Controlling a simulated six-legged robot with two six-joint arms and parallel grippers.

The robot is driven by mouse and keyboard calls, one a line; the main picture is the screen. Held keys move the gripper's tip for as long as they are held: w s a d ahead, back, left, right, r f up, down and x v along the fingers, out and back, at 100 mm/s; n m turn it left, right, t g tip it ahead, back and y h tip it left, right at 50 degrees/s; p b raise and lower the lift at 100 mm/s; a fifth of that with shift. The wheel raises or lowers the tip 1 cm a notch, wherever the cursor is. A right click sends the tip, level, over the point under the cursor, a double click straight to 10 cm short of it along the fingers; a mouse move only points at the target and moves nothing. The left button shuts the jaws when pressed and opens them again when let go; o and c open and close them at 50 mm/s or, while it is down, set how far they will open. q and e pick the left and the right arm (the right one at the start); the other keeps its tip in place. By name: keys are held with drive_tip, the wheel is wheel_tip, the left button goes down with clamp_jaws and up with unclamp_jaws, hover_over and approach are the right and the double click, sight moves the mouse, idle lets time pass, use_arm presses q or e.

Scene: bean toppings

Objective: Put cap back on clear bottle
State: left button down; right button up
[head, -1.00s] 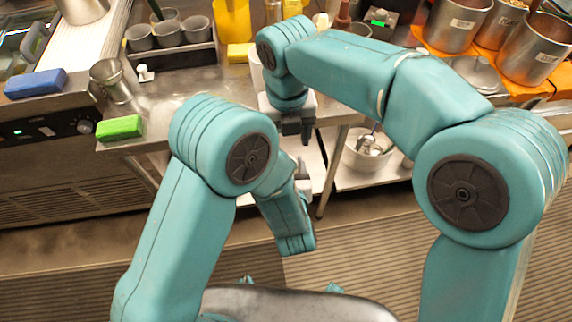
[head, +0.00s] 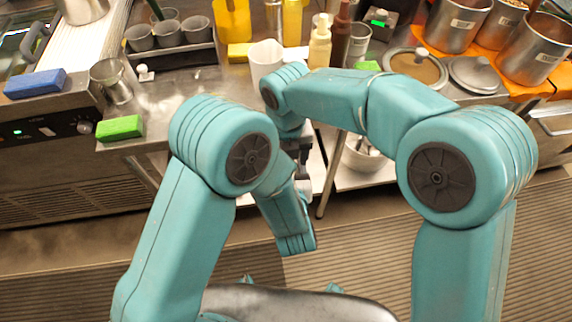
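A pale, open-topped container (head: 265,57), which looks like the clear bottle without a cap, stands near the front of the metal counter, just behind my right wrist. A small white piece with a knob (head: 144,73), possibly the cap, lies on the counter left of it, beside a metal cup. My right gripper (head: 300,146) points down below the counter's front edge, partly hidden by my arms. The fingers of both are too hidden to judge.
A metal cup (head: 111,80), green sponge (head: 120,127) and blue sponge (head: 35,83) are at left. A cream pump bottle (head: 320,45) and brown bottle (head: 341,35) stand behind the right arm. Lids (head: 416,66) and steel pots (head: 538,48) are at right.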

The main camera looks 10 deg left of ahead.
drive_tip(key=c, duration=1.1)
drive_tip(key=shift+m, duration=1.6)
drive_tip(key=o, duration=1.2)
drive_tip(key=shift+r, duration=2.25)
